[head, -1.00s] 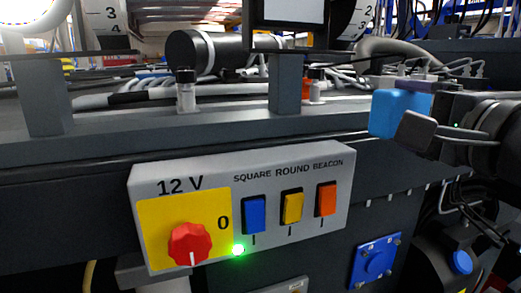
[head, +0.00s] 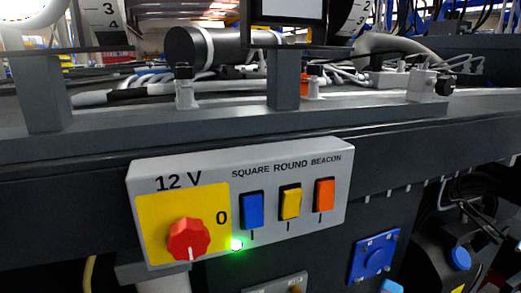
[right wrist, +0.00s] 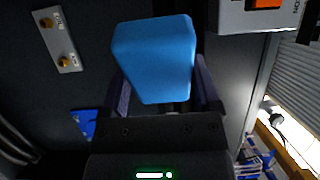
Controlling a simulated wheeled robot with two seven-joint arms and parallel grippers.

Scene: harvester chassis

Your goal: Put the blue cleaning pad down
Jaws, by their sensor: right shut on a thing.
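The light blue cleaning pad (right wrist: 155,55) is a block held between the two dark fingers of my right gripper (right wrist: 165,80) in the right wrist view. The gripper is shut on it, and the pad is in front of a dark chassis face. I cannot tell whether the pad touches anything. In the head view only a small light blue piece, likely the pad (head: 390,286), shows at the bottom edge, below the blue socket plate. My right gripper is out of the head view. My left gripper is in neither view.
The grey switch panel (head: 285,158) has a red knob (head: 188,240) and coloured rockers. A blue socket plate (head: 374,258) is at lower right. A grey plate with brass fittings (right wrist: 58,40) is left of the pad. Above the panel is a grey ledge (head: 230,122) with clamps.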

